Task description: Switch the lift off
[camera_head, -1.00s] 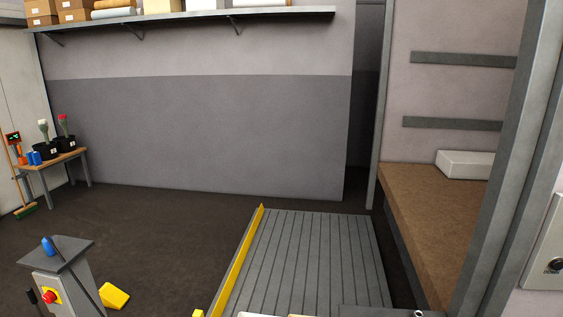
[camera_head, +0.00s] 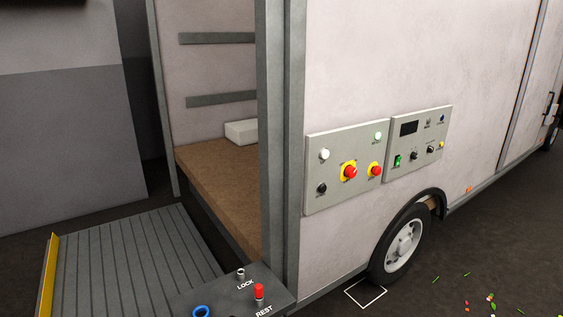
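The lift platform (camera_head: 130,262), grey and ribbed with a yellow left edge, lies low behind the truck. Two control panels are on the truck's side. The left panel (camera_head: 336,200) has a black knob (camera_head: 321,188), a white lamp or button (camera_head: 324,154), a pale green lamp (camera_head: 378,136) and two red buttons on yellow bases (camera_head: 350,172). The right panel (camera_head: 425,165) has a dark display (camera_head: 409,128), a green switch (camera_head: 398,160) and small knobs. The labels are too small to read. My gripper is not in view.
A dark stand at the bottom has markings LOCK and REST, a red-topped peg (camera_head: 258,291) and a blue ring (camera_head: 201,311). The truck's wheel (camera_head: 403,245) is below the panels. A white floor outline (camera_head: 366,294) and scattered colourful bits (camera_head: 490,300) lie at lower right.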

